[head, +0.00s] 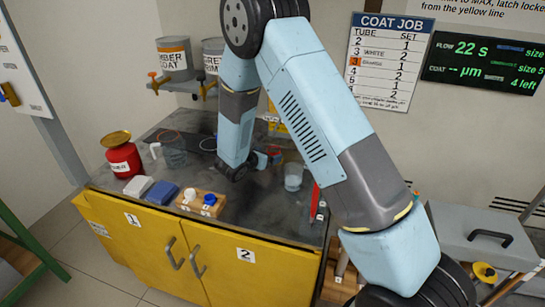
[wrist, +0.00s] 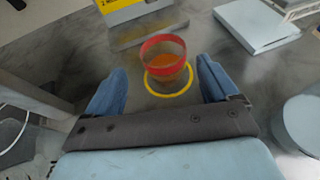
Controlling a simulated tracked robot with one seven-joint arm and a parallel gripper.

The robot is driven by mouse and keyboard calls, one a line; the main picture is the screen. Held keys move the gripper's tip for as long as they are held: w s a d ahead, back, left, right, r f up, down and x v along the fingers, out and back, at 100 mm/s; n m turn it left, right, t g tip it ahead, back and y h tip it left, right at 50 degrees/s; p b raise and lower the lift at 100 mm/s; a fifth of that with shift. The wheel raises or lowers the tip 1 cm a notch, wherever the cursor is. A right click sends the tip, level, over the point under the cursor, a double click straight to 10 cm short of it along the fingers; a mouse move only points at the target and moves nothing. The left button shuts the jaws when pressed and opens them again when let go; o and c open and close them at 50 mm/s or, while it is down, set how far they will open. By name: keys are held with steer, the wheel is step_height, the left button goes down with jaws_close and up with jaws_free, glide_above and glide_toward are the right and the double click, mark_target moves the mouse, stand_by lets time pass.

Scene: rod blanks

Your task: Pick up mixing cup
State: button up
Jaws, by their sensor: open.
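A see-through cup with a red upper band and orange contents (wrist: 164,60), seemingly the mixing cup, stands upright on the dark bench at a yellow ring (wrist: 170,94). In the wrist view it is ahead of my gripper (wrist: 160,68), between the lines of the two blue fingers. My gripper is open, with a finger on each side and nothing held. Whether the fingers reach level with the cup I cannot tell. In the head view my gripper (head: 262,160) is low over the bench behind my arm. A small red patch beside it may be the cup, mostly hidden.
A clear beaker (head: 293,177), a clear jug (head: 173,151), a red can (head: 123,158) and a wooden block with small bottles (head: 202,202) share the bench (head: 255,215).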

steer(key=x, duration=0.4)
steer(key=shift+w+d+f, duration=0.15)
steer(key=shift+w+d, duration=0.05)
steer(key=shift+d, duration=0.25)
steer(key=shift+c, duration=0.5)
steer(key=c, duration=1.1)
steer(key=shift+o, duration=0.2)
